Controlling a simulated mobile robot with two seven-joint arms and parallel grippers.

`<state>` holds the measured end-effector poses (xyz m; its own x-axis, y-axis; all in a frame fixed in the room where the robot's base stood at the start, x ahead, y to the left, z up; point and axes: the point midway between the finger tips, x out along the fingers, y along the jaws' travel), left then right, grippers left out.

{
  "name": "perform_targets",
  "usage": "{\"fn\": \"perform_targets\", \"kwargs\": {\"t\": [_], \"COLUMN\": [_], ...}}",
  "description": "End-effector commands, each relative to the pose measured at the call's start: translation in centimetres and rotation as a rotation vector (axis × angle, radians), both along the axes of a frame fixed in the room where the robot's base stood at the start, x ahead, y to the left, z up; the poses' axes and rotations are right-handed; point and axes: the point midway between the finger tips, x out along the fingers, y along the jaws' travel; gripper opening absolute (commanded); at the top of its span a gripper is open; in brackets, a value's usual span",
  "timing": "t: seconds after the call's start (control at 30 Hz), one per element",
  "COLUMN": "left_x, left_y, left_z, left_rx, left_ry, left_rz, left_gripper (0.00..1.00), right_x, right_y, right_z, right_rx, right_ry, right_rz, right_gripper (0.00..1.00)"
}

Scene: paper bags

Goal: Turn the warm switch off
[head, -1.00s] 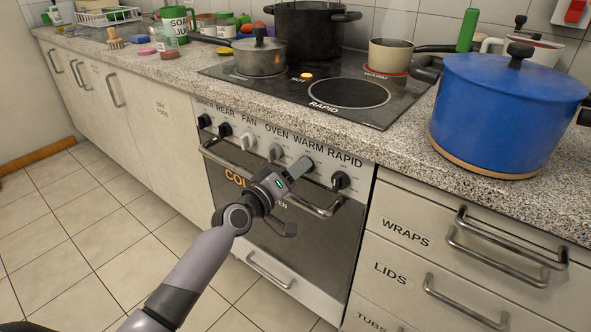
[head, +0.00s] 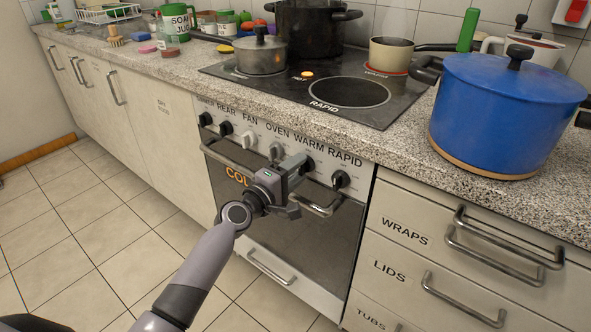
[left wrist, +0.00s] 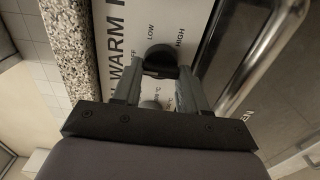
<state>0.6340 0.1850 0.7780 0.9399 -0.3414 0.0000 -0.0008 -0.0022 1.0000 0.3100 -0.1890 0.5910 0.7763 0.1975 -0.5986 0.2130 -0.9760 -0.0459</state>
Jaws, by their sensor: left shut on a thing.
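The warm switch is a dark round knob (head: 309,164) under the label WARM on the cooker's front panel, mostly hidden by my left gripper (head: 297,180) in the head view. In the left wrist view the knob (left wrist: 160,56) sits between the fingertips of my left gripper (left wrist: 160,72), with LOW, HIGH and an OFF mark printed around it. The fingers are shut on the knob. I cannot tell where its pointer stands. The small pan (head: 391,52) is on the WARM ring, whose edge glows red. My right gripper is not in view.
Other knobs line the panel, including the RAPID knob (head: 340,179) just right. The oven door handle (head: 318,208) runs close below my gripper. A blue pot (head: 505,115) stands on the counter at right. The HOT light (head: 307,75) glows orange.

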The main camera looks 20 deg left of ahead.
Motion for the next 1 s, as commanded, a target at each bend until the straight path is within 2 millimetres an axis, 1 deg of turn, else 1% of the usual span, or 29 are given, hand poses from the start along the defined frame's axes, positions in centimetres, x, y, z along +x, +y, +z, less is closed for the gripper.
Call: {"fn": "perform_targets", "kwargs": {"t": [0.5,0.53,0.6,0.87,1.0], "left_x": [-0.03,-0.03,-0.03,-0.03,-0.59], "left_y": [0.00,0.00,0.00,0.01,0.24], "left_z": [-0.11,-0.11,-0.11,-0.05,-0.02], "left_rx": [-0.021,-0.021,-0.020,-0.018,-0.017], "left_ry": [0.009,0.009,0.008,0.007,0.007], "left_rz": [0.000,0.000,0.000,0.000,0.000], "left_gripper": [0.12,0.49,0.68,0.68,0.68], "right_x": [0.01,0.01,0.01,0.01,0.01], "right_y": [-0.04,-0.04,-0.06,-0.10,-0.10], "right_z": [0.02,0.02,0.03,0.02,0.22], "right_rx": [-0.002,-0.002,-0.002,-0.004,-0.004], "right_ry": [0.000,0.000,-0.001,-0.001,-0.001], "right_rz": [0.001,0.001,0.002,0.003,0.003], "right_gripper": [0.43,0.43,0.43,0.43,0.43]}}
